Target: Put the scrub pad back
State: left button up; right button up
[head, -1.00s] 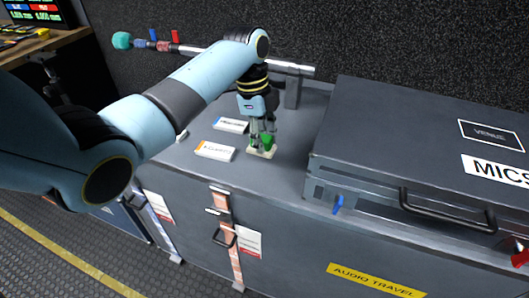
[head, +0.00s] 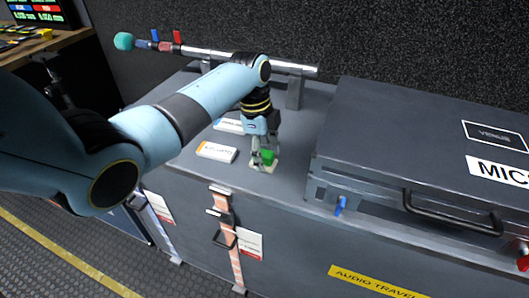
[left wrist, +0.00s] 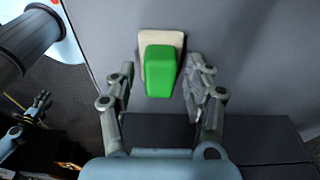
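The scrub pad, a green block (head: 267,156), sits on a small cream plate (head: 257,168) on the grey case top. In the left wrist view the green block (left wrist: 160,72) lies over the cream plate (left wrist: 162,40), top centre. My left gripper (head: 264,153) is low over it, pointing down. In the left wrist view my left gripper (left wrist: 161,72) is open, one finger on each side of the block, with gaps showing. What looks like my right gripper (left wrist: 38,108) is small at the left edge of the left wrist view; its finger state is unclear.
Two white labelled boxes (head: 217,152) (head: 229,126) lie left of the plate on the case top (head: 297,137). A raised grey case (head: 415,130) with a handle blocks the right. A metal bar (head: 215,55) with coloured clips runs along the back.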

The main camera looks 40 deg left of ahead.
pick_arm(q)
notch_tip(320, 180, up, 12)
jog(key=a+p, duration=0.1)
jog(key=shift+s+a, duration=0.15)
jog(key=shift+a, duration=0.25)
jog(key=shift+r, duration=0.1)
dwell(0.4)
